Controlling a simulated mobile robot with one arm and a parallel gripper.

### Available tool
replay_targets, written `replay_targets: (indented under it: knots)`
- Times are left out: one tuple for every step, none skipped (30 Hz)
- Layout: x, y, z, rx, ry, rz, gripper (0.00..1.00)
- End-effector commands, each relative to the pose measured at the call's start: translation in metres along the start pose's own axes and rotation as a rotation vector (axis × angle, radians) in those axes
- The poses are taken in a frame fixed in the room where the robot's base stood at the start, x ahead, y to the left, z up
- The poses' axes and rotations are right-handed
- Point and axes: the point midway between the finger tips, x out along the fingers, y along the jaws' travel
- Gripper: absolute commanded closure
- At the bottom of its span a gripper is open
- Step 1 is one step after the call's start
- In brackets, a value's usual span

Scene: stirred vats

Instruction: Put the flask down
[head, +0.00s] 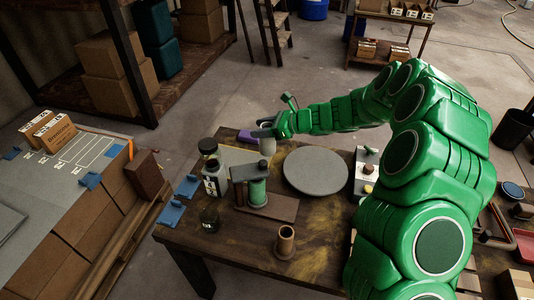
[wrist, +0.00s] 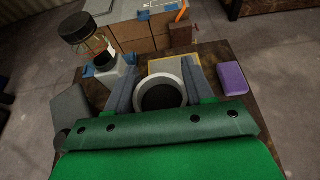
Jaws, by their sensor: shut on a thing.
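My gripper (head: 265,132) is over the far left part of the dark wooden table. It is shut on a pale grey, round flask (head: 267,146). In the wrist view the flask (wrist: 160,94) sits between the two grey fingers of my gripper (wrist: 160,84). Its wide pale rim and dark inside face the camera, so it looks about upright. I cannot tell whether its base touches the table (head: 315,254), since its lower part is hidden in the wrist view.
A purple block (head: 246,137) lies close beside my gripper. A large grey disc (head: 317,170) lies to the right. A black-capped bottle (head: 214,180), a green cylinder on a stand (head: 257,191) and a brown cup (head: 285,243) stand nearer. The table's front middle has bare wood.

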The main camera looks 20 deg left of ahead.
Motion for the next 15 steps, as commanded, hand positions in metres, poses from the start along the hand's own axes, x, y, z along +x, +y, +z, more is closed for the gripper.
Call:
replay_targets:
  knots:
    - [-0.011,0.002,-0.001,0.001,-0.004,0.0,0.77]
    - [-0.016,0.004,-0.003,0.001,-0.004,0.002,0.77]
    - [-0.021,0.006,-0.004,0.0,-0.005,0.004,0.77]
    - [-0.024,0.008,-0.005,-0.001,-0.006,0.006,0.77]
    - [-0.027,0.009,-0.005,-0.001,-0.007,0.007,0.77]
    - [-0.03,0.011,-0.006,-0.003,-0.007,0.009,0.77]
    - [-0.032,0.011,-0.006,-0.003,-0.007,0.01,0.77]
    - [-0.033,0.011,-0.007,-0.004,-0.007,0.01,0.77]
    - [-0.033,0.011,-0.007,-0.005,-0.007,0.011,0.77]
    - [-0.033,0.009,-0.008,-0.005,-0.007,0.011,0.77]
    - [-0.032,0.007,-0.009,-0.005,-0.007,0.011,0.77]
    - [-0.03,0.004,-0.01,-0.006,-0.006,0.01,0.77]
    - [-0.028,0.001,-0.01,-0.006,-0.006,0.01,0.77]
    - [-0.025,-0.003,-0.011,-0.007,-0.005,0.009,0.77]
    - [-0.022,-0.006,-0.011,-0.008,-0.006,0.009,0.77]
